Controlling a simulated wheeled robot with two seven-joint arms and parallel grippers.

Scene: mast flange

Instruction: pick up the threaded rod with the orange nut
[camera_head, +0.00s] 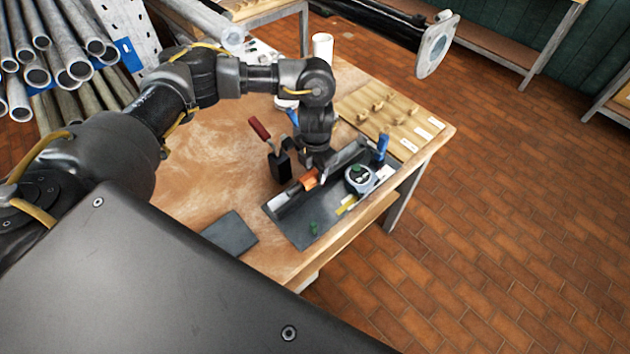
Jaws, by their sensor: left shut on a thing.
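My left arm reaches in from the left over the wooden workbench. My left gripper (318,172) points down into a dark grey tray (296,230) near the bench's right edge. It is shut on the threaded rod with the orange nut (308,180). The orange part shows just left of the fingers; the rod itself is mostly hidden by the gripper and too small to make out. I cannot tell whether it still touches the tray. My right gripper is out of view.
A slotted wooden board (385,113) lies behind. A dark plate (230,232) lies in front.

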